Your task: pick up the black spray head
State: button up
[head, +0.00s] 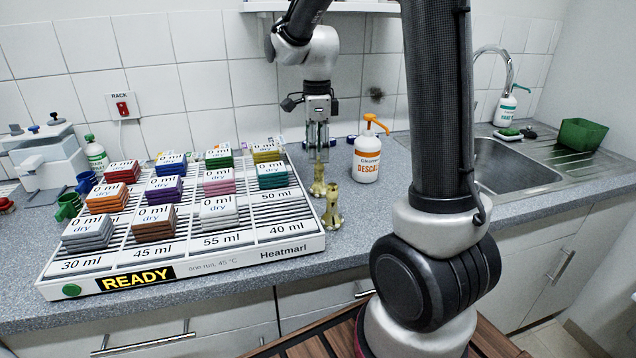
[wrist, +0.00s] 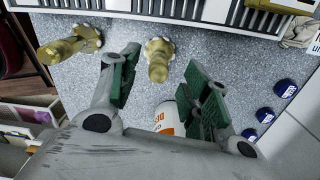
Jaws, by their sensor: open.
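I cannot make out a black spray head for certain in either view. A small dark thing (head: 528,132) lies by the sink's back edge, too small to identify. My gripper (head: 318,151) points down over the counter, right of the white rack, and in the wrist view (wrist: 161,62) its green-padded fingers are apart with nothing held. A brass fitting (head: 318,180) stands below it; in the wrist view this fitting (wrist: 158,60) appears between the fingertips. A second brass fitting (head: 332,211) stands nearer the counter's front and also shows in the wrist view (wrist: 70,46).
A white descaler bottle with an orange pump (head: 367,160) stands close right of my gripper. The white rack (head: 290,245) with stacked coloured pads fills the left counter. Several blue caps (wrist: 287,87) lie near the wall. The sink (head: 510,165) is at right.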

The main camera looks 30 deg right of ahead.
aim_at(319, 157)
notch_tip(319, 157, down, 4)
jog(key=shift+s+d+f, duration=0.1)
jog(key=shift+d, duration=0.05)
grip_shut()
dwell(0.3)
